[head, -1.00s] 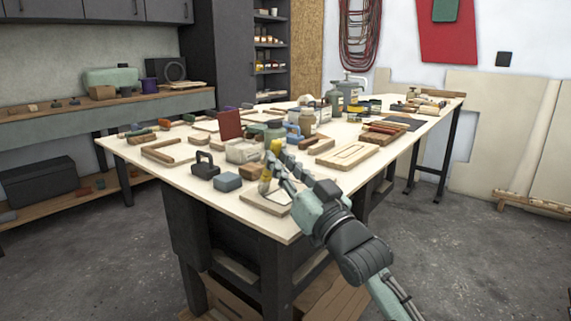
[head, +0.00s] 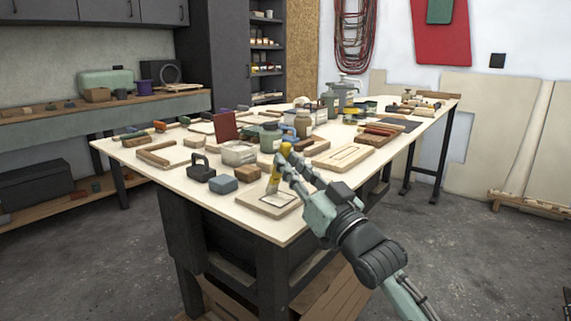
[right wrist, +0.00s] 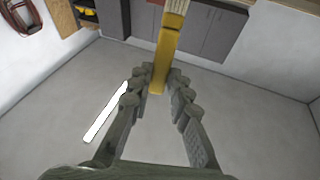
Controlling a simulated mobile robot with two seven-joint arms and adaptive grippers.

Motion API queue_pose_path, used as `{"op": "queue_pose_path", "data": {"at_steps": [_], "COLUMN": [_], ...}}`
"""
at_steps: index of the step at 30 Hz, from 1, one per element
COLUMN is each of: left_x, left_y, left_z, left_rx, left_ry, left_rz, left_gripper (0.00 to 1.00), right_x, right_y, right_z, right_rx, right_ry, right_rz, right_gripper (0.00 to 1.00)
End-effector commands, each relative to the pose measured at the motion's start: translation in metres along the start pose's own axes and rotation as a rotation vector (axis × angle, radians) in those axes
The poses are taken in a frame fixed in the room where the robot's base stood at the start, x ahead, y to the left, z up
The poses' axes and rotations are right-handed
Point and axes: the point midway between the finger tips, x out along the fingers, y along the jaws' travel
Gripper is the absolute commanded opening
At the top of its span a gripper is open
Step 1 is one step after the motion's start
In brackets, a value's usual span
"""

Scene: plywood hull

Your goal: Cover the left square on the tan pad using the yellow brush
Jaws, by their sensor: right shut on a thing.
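The yellow brush (head: 275,178) is in my right gripper (head: 285,161), upright and slightly tilted, with its lower end over the left part of the tan pad (head: 262,210). I cannot tell whether the brush touches the pad. The pad lies at the table's near corner and shows a pale outlined area right of the brush; the brush covers part of the left side, so the left square is not clear. In the right wrist view, the yellow handle (right wrist: 162,68) sits between the fingertips (right wrist: 158,88). My left gripper is not in view.
On the table, a blue-grey block (head: 223,183), a dark handled object (head: 201,168), a brown block (head: 248,173) and a clear tub (head: 239,154) stand left of and behind the pad. A wooden frame (head: 343,157) lies to the right. The table's front edge is close to the pad.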

Motion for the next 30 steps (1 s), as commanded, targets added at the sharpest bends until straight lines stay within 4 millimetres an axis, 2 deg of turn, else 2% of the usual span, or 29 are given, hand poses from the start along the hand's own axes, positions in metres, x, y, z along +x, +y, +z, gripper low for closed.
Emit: {"op": "queue_pose_path", "data": {"at_steps": [30], "left_x": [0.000], "left_y": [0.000], "left_z": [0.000], "left_rx": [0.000], "left_ry": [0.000], "left_rz": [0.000], "left_gripper": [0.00], "right_x": [-0.031], "right_y": [0.009], "right_z": [-0.010], "right_rx": [0.001], "right_ry": [-0.005], "right_rz": [0.002], "right_gripper": [0.00]}}
